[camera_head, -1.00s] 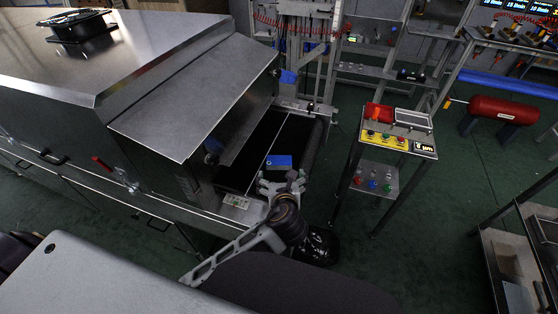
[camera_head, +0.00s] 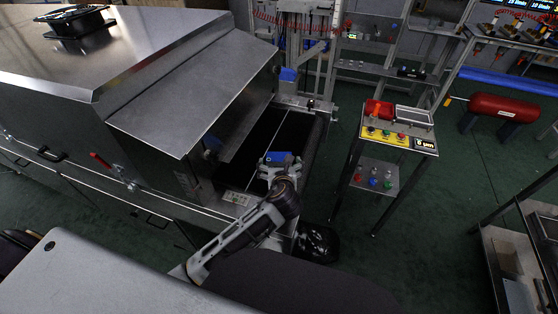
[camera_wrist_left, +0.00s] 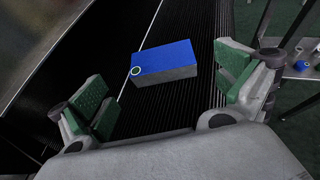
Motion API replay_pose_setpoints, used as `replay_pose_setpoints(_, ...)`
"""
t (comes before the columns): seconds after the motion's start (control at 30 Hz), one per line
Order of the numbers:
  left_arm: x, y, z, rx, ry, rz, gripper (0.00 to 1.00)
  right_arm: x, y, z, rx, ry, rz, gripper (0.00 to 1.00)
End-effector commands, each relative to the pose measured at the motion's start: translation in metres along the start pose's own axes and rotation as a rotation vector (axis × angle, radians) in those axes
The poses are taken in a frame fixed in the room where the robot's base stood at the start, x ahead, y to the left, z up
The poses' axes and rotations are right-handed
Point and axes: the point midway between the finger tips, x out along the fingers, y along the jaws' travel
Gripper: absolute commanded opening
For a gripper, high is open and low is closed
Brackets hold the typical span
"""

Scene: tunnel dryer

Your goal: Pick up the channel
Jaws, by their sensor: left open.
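A blue-topped block (camera_head: 280,157) with grey sides, the only piece that could be the channel, lies on the dark conveyor belt (camera_head: 262,133) at the mouth of the steel dryer. In the left wrist view, the block (camera_wrist_left: 164,62) shows a small pale ring at one corner of its top. My left gripper (camera_head: 279,168) is at the near side of the block. In the wrist view, its green-padded fingers (camera_wrist_left: 165,88) are wide open, one on each side. The block lies just beyond the space between them, with no visible contact. My right gripper is not in view.
The dryer's sloped steel hood (camera_head: 195,92) overhangs the belt on the left. A control stand (camera_head: 398,140) with coloured buttons stands to the right. A metal frame (camera_head: 308,45) rises behind the belt. A red cylinder (camera_head: 505,112) is farther right, with open green floor before it.

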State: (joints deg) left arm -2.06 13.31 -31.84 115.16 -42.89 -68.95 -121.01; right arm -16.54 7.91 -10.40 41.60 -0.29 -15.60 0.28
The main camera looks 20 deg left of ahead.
Motion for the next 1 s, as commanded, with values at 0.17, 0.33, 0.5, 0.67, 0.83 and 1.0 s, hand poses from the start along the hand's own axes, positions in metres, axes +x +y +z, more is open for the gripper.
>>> replay_pose_setpoints(0.17, 0.009, 0.000, 0.000, -0.001, 0.000, 0.000, 1.00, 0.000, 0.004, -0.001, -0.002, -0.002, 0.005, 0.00)
replay_pose_setpoints(0.33, 0.009, 0.000, 0.000, -0.001, 0.000, 0.000, 1.00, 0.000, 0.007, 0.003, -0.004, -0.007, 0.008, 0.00)
replay_pose_setpoints(0.5, 0.010, 0.000, 0.000, -0.001, 0.000, 0.000, 1.00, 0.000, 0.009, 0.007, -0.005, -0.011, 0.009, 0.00)
replay_pose_setpoints(0.67, 0.018, 0.000, 0.000, -0.002, 0.000, 0.000, 1.00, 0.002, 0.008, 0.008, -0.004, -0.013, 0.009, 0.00)
replay_pose_setpoints(0.83, 0.035, -0.001, -0.002, -0.003, 0.000, 0.000, 1.00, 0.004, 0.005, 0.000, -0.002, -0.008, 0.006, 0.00)
replay_pose_setpoints(1.0, 0.053, -0.001, -0.002, 0.000, 0.000, 0.000, 1.00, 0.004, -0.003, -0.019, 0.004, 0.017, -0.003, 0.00)
